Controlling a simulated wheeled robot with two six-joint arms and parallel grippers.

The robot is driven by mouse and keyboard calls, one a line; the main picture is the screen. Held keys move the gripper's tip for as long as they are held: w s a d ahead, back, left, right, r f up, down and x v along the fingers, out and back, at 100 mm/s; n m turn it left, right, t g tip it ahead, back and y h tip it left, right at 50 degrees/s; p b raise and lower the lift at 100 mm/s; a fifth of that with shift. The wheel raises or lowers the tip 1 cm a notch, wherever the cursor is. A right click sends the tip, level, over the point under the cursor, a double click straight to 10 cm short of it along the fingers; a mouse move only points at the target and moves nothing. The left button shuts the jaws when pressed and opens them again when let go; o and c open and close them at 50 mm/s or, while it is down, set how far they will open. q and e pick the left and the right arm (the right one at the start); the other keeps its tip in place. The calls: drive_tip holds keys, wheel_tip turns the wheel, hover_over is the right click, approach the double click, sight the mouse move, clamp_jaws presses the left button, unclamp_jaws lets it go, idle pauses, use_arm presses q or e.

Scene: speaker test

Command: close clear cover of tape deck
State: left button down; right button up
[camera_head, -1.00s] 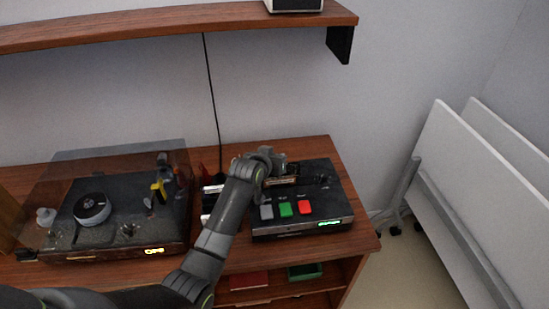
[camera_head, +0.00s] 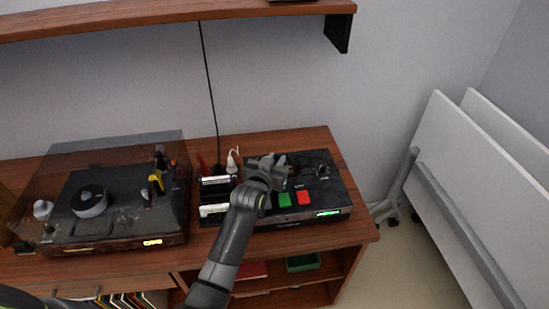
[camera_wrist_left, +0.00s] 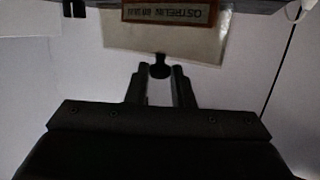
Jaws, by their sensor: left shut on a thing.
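The tape deck (camera_head: 325,192) is a black box at the right of the wooden cabinet top, with a green button (camera_head: 284,200), a red button (camera_head: 303,197) and a lit green display. My left gripper (camera_head: 272,166) is over the deck's left part and hides the cover there in the head view. In the left wrist view, the clear cover (camera_wrist_left: 195,44) is a pale see-through panel with a brown lettered label. My left gripper (camera_wrist_left: 160,74) is shut on a small black knob (camera_wrist_left: 160,58) at its edge. The cover's angle is hard to tell. My right gripper is not in view.
A turntable (camera_head: 110,205) with a smoky lid stands left on the cabinet top (camera_head: 230,243). Cassette-like items (camera_head: 216,196) stand between it and the deck. A wall shelf (camera_head: 180,18) hangs above. White panels (camera_head: 455,180) lean at the right.

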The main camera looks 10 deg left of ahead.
use_arm(q)
drive_tip(key=shift+s+f, duration=0.25)
drive_tip(key=shift+f, duration=0.3)
drive_tip(key=c, duration=1.6)
unclamp_jaws()
drive_tip(key=o, duration=0.3)
drive_tip(key=shift+w+r, duration=0.15)
drive_tip(key=shift+w, duration=0.05)
drive_tip(key=shift+r, duration=0.15)
